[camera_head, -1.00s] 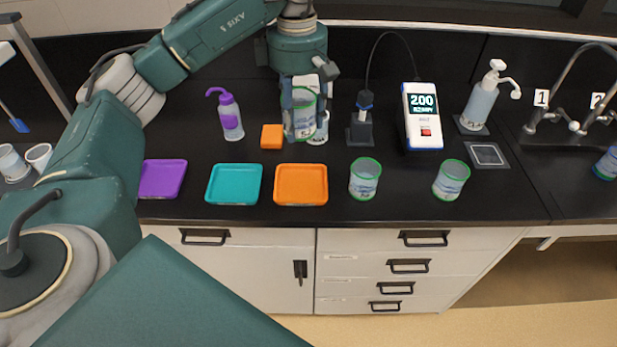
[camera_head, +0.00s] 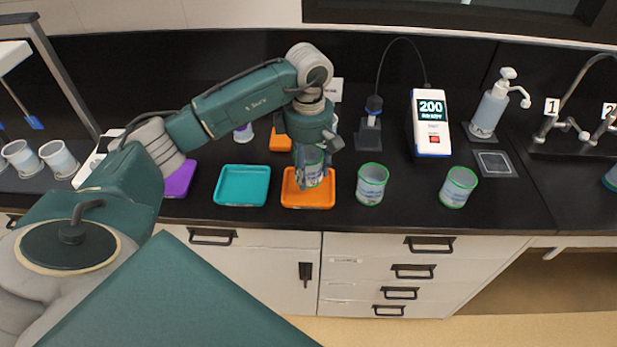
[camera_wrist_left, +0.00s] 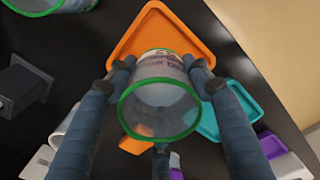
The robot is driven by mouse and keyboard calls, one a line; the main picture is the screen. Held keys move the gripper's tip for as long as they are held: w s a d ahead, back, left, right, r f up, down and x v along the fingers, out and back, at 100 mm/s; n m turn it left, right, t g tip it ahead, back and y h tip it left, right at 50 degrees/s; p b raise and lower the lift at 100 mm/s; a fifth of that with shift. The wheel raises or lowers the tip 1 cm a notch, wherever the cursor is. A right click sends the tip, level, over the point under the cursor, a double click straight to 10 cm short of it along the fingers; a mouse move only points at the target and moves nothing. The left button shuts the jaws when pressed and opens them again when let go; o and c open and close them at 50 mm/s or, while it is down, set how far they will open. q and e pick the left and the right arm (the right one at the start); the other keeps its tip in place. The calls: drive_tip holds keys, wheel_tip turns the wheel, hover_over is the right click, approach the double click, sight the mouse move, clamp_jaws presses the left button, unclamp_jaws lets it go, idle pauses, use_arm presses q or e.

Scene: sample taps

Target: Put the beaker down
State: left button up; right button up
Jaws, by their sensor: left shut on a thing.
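My left gripper (camera_head: 314,172) is shut on a clear beaker with a green rim (camera_head: 311,160). The beaker is upright over the orange tray (camera_head: 292,199); I cannot tell whether its base touches the tray. In the left wrist view the beaker (camera_wrist_left: 160,108) sits between the two fingers (camera_wrist_left: 160,66), with the orange tray (camera_wrist_left: 152,30) beyond it. My gripper and wrist partly hide the beaker in the head view. My right gripper is not in view.
A teal tray (camera_head: 242,200) and a purple tray (camera_head: 180,180) lie to the left. Two more green-rimmed beakers (camera_head: 371,184) (camera_head: 458,187) stand to the right. Behind are an orange block (camera_head: 280,142), a black probe stand (camera_head: 368,138), a meter (camera_head: 431,125) and a pump bottle (camera_head: 490,110).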

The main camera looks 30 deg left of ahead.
sight(309, 181)
use_arm(q)
wheel_tip(309, 181, down, 4)
drive_tip(key=shift+r+p, duration=0.2)
drive_tip(key=shift+p, duration=0.25)
drive_tip(key=shift+f, duration=0.3)
drive_tip(key=shift+f, duration=0.1)
drive_tip(key=o, duration=0.9)
drive_tip(key=shift+o, duration=0.2)
